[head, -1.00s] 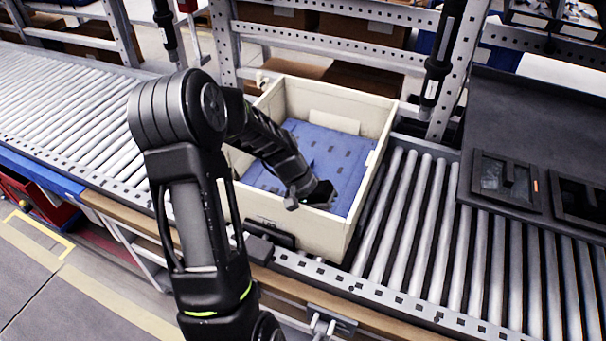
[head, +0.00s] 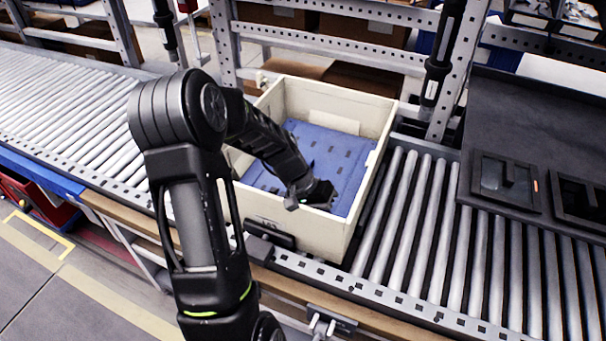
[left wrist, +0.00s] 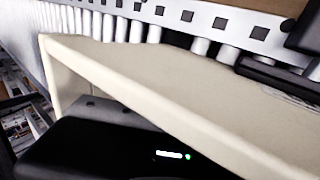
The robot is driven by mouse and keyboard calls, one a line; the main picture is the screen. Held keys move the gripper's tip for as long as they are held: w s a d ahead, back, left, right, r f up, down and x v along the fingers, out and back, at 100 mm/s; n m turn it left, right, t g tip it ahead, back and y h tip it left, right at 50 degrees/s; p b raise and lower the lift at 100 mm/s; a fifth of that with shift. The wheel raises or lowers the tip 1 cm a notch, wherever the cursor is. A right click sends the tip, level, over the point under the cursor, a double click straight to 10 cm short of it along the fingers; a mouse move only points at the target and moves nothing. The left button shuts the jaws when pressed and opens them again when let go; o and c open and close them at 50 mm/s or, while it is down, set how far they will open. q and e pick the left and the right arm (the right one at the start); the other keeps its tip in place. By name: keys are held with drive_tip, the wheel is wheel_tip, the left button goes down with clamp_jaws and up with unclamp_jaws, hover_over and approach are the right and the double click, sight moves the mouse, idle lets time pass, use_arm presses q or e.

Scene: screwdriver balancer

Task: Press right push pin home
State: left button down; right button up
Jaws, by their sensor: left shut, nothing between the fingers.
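My left gripper (head: 322,193) is inside the cream crate (head: 268,212), low over the blue insert and close to the crate's near wall. It is shut and empty; its fingertips are small and dark in the head view. In the left wrist view the crate wall (left wrist: 180,85) crosses the picture, with my dark gripper body below it. The blue insert (head: 338,150) has several small dark slots. I cannot make out a push pin in either view. My right gripper does not show.
The crate stands on a roller conveyor (head: 425,230). A dark box-like part (head: 268,234) sits against the crate's near outer side. A metal upright (head: 462,60) stands behind it.

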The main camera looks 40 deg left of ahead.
use_arm(q)
drive_tip(key=shift+f+b, duration=0.4)
idle(0.6)
drive_tip(key=shift+r, duration=0.1)
idle(0.3)
drive_tip(key=shift+r+p, duration=1.7)
drive_tip(key=shift+r, duration=0.7)
drive_tip(key=shift+r+p, duration=0.3)
drive_tip(key=shift+r, duration=0.2)
wheel_tip(320, 180, up, 12)
drive_tip(key=p, duration=0.5)
